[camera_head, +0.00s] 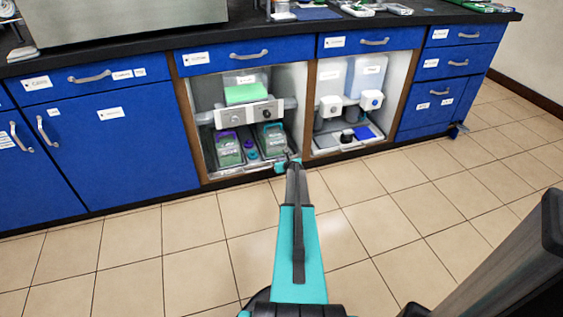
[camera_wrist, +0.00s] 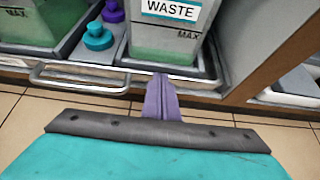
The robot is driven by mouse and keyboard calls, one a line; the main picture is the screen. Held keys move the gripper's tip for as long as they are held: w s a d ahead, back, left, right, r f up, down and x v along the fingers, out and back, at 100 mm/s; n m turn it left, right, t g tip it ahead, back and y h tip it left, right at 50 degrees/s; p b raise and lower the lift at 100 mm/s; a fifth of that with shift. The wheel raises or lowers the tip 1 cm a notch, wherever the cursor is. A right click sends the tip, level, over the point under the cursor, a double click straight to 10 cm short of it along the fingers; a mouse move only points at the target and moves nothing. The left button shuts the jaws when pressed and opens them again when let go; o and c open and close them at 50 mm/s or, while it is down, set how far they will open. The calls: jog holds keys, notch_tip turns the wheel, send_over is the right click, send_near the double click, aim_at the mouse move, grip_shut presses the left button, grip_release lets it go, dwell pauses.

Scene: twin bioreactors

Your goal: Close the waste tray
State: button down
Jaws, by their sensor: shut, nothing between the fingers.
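The waste tray (camera_wrist: 188,72) is a grey tray low in the left open cabinet bay; it also shows in the head view (camera_head: 240,168). Its metal bar handle (camera_wrist: 80,88) runs along the front. It holds a container of green liquid labelled WASTE (camera_wrist: 165,35), a second green container (camera_wrist: 30,22), and teal (camera_wrist: 98,36) and purple (camera_wrist: 113,12) capped items between them. My gripper (camera_wrist: 161,80) is shut and empty, with its tips at the tray's front, just right of the handle's right end. I cannot tell whether they touch. In the head view, my gripper (camera_head: 287,160) partly hides the tray's right front corner.
A wooden divider (camera_wrist: 270,55) stands right of the tray. The right bay (camera_head: 345,110) holds white equipment and a low tray (camera_head: 330,150). Closed blue drawers and doors (camera_head: 95,150) flank the bays. The tiled floor (camera_head: 400,200) in front is clear.

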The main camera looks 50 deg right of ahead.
jog(key=f+p+v, duration=0.1)
jog(key=p+v, duration=0.1)
jog(key=v, duration=1.1)
jog(key=shift+s+a+f, duration=0.25)
jog(key=shift+s+a, duration=0.2)
jog(key=shift+s, duration=0.15)
